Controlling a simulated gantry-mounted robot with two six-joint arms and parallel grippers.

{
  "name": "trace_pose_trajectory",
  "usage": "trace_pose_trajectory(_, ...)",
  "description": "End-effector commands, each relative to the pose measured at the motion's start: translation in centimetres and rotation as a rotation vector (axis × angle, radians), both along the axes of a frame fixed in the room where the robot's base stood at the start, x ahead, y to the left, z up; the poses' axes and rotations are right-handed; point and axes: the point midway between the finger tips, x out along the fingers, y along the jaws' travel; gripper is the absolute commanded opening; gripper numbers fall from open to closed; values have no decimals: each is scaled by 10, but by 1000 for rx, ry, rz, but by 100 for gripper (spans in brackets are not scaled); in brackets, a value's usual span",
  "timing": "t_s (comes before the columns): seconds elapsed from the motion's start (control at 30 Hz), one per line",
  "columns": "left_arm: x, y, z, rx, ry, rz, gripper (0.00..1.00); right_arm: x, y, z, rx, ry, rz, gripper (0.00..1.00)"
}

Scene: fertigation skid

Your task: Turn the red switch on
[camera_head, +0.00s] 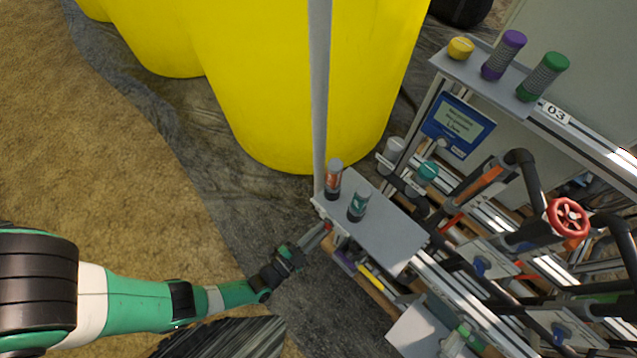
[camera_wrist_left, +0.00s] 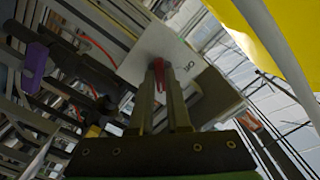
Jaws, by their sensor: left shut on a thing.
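The red switch (camera_wrist_left: 158,68) shows in the left wrist view as a small red piece between my left gripper's fingertips (camera_wrist_left: 164,74), against a pale plate. My left gripper (camera_head: 322,233) reaches in from the left in the head view and is shut on the switch at the left end of the grey shelf (camera_head: 385,232). The fingers hide most of the switch, so I cannot tell which position it is in. My right gripper is not in view.
Two small bottles, one orange-labelled (camera_head: 333,180) and one teal-labelled (camera_head: 358,205), stand on the shelf above my left gripper. Pipes and a red handwheel (camera_head: 568,217) crowd the right side. A large yellow tank (camera_head: 290,80) stands behind. Open ground lies left.

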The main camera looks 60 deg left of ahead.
Motion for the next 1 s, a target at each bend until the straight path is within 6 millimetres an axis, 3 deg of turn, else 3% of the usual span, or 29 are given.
trace_pose_trajectory(0.4,0,0,-1,9,5,0,0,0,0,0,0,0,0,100)
trace_pose_trajectory(0.43,0,0,-1,9,5,0,17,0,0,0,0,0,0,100)
trace_pose_trajectory(0.6,0,0,-1,9,3,0,45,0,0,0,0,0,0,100)
trace_pose_trajectory(1.0,-4,-2,0,8,2,-5,45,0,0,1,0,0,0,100)
